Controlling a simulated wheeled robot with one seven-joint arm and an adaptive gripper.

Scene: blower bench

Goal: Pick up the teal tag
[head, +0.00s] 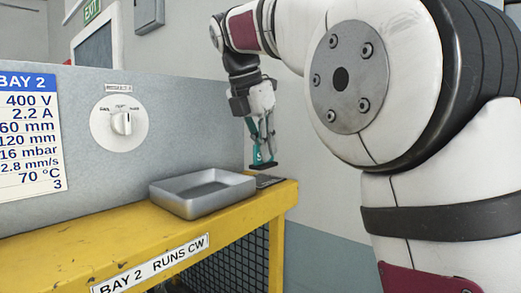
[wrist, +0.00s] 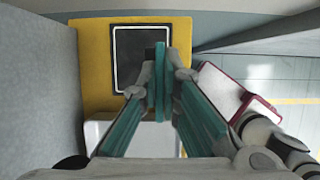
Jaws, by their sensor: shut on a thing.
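My gripper (head: 264,158) is above the right end of the yellow bench, pointing down, shut on the teal tag (head: 258,153). In the wrist view, the tag (wrist: 159,80) shows edge-on as a narrow upright teal strip between the two fingertips of my gripper (wrist: 160,88). The finger sides are teal too. The tag is over the near part of the dark pad in that view. The fingers hide part of the tag in the head view, and the gap beneath it is hard to judge.
A grey metal tray (head: 201,209) sits left of the gripper on the yellow bench (head: 95,247); it looks empty. A dark rectangular pad (wrist: 127,59) lies at the bench's right end. A grey panel with a knob (head: 121,123) stands behind the tray.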

